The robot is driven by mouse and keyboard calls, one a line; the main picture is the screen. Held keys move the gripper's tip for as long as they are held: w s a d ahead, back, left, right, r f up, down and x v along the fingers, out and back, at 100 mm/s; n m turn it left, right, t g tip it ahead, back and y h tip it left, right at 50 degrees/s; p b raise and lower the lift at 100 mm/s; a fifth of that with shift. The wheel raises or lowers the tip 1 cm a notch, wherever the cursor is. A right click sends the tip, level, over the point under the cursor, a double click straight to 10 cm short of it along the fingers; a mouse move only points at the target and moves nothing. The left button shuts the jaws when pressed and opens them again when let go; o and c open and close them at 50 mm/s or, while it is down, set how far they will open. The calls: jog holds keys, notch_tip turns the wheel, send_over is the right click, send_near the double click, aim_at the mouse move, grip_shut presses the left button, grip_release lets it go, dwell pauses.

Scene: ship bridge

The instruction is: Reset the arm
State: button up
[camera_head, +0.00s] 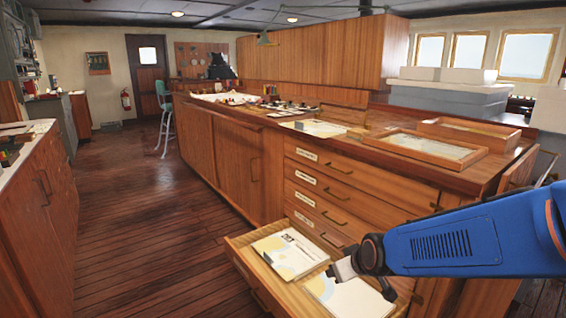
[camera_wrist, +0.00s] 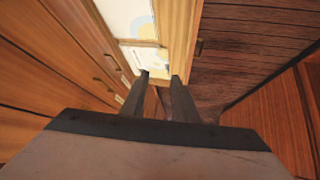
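My blue arm reaches in from the right in the head view, bent down over an open drawer (camera_head: 240,258). My gripper (camera_head: 362,280) is low over the drawer's right part, above a pale sheet or booklet (camera_head: 335,300). In the wrist view, the two dark fingers of my gripper (camera_wrist: 160,76) stand apart with nothing seen between them. A chart-like booklet (camera_head: 285,252) lies in the drawer to the left of my gripper. I cannot tell whether the fingers touch anything in the drawer.
The long wooden cabinet (camera_head: 240,165) carries framed trays (camera_head: 436,148) and papers (camera_head: 313,127) on top. Closed drawers (camera_head: 340,190) lie above the open one. Another cabinet (camera_head: 40,210) stands at the left. The plank floor (camera_head: 140,220) between them is clear. A stool (camera_head: 163,110) stands farther back.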

jog(key=s+d+r+m+g, duration=0.1)
jog(key=s+d, duration=0.3)
jog(key=s, duration=0.4)
jog(key=s+d+r+m+g+h, duration=0.1)
jog(key=s+d+r, duration=0.3)
jog(key=s, duration=0.4)
jog(key=s+d+r+m+g+h, duration=0.1)
jog(key=s+d+r+m, duration=0.1)
jog(key=s+d, duration=0.3)
jog(key=s+m, duration=0.1)
jog(key=s, duration=0.2)
jog(key=shift+s+d+r, duration=0.15)
jog(key=shift+d, duration=0.05)
